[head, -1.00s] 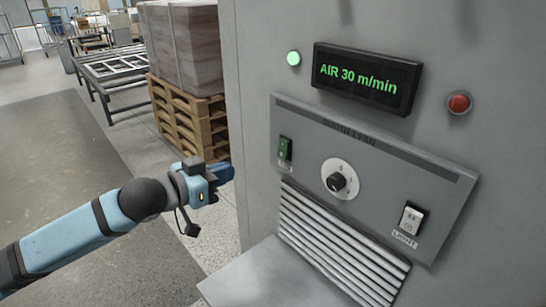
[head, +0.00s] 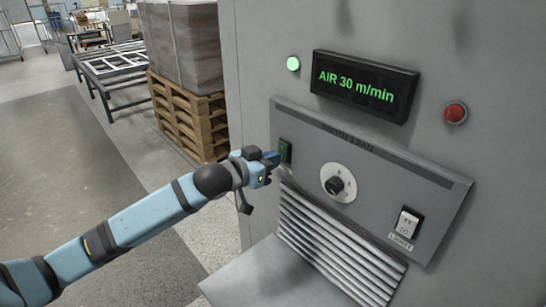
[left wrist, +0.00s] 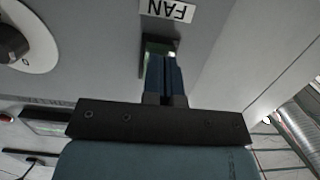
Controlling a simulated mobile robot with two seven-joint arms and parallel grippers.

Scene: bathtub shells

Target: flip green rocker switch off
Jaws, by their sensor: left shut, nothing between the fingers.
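The green rocker switch (head: 285,150) is at the left end of the grey control panel in the head view. My left gripper (head: 274,158) is shut and empty, with its tip at the lower part of the switch. In the left wrist view the shut fingers (left wrist: 165,75) point at the switch (left wrist: 159,45), beside the FAN label (left wrist: 167,10), and cover much of it. I cannot tell whether the fingertips touch the switch. The display (head: 364,85) reads AIR 30 m/min, and the green lamp (head: 293,64) is lit. My right gripper does not show.
A round knob (head: 337,184) and a white LIGHT switch (head: 407,222) sit further right on the panel. Below is a slatted vent (head: 335,245) above a grey ledge (head: 262,279). A red button (head: 456,112) is at the upper right. Pallets (head: 187,118) stand behind on the left.

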